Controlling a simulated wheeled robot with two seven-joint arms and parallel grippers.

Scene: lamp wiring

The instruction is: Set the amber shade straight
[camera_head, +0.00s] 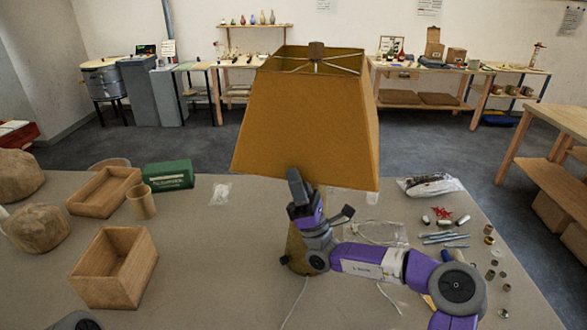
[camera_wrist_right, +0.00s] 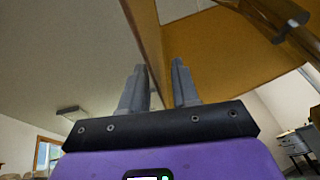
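The amber shade (camera_head: 308,120) stands high at the middle of the table on a lamp whose brass-coloured base (camera_head: 297,252) shows behind my right arm. The shade's lower edge slopes down to the right, so it looks tilted. My right gripper (camera_head: 295,180) is at the shade's lower edge, on the near side. In the right wrist view, the fingers of the right gripper (camera_wrist_right: 159,85) are apart, with the edge of the shade (camera_wrist_right: 215,50) running between them. I cannot tell whether either finger touches it. My left gripper is not in view.
Wooden boxes (camera_head: 128,268) and a cardboard-coloured cup (camera_head: 141,202) stand at the left, with a green box (camera_head: 168,175) behind. Small metal parts and blue-grey rods (camera_head: 440,238) lie at the right, near a plastic bag (camera_head: 430,185). A pale cord (camera_head: 295,303) runs toward the front.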

